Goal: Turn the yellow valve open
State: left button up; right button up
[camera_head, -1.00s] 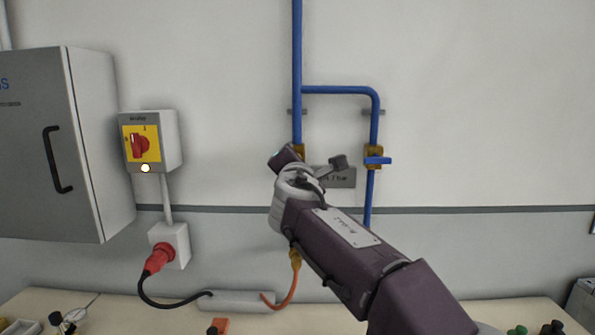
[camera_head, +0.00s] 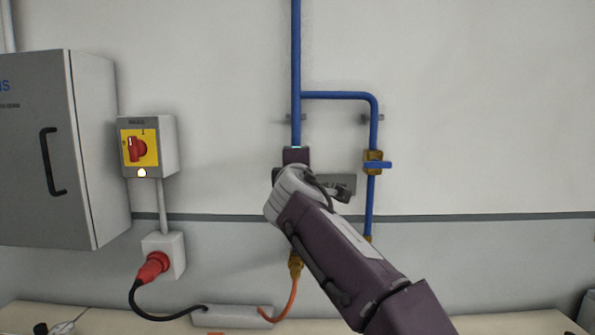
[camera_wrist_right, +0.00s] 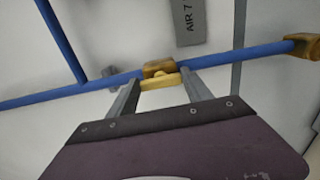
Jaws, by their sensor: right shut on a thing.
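The yellow valve handle (camera_wrist_right: 160,83) shows in the wrist view as a short bar between the fingers of my right gripper (camera_wrist_right: 158,91). The gripper is shut on it. The bar looks roughly parallel to the blue pipe (camera_wrist_right: 100,85) there. The brass valve body (camera_wrist_right: 158,68) sits on that pipe just beyond the handle. In the head view my right wrist and gripper cover the valve on the left blue pipe (camera_head: 296,75), so the handle is hidden there. My left gripper is out of view.
A branch pipe on the right carries a second valve with a blue handle (camera_head: 378,165), close to my right wrist. A grey sign (camera_head: 340,184) is partly behind the wrist. An orange hose (camera_head: 287,300) hangs below. A red-yellow switch box (camera_head: 140,148) and grey cabinet (camera_head: 95,150) are left.

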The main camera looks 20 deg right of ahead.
jog(key=shift+f, duration=0.1)
dwell(0.5)
jog(key=o, duration=1.4)
jog(key=shift+c, duration=0.2)
jog(key=b+v, duration=0.2)
jog(key=v, duration=0.7)
jog(key=shift+s, duration=0.1)
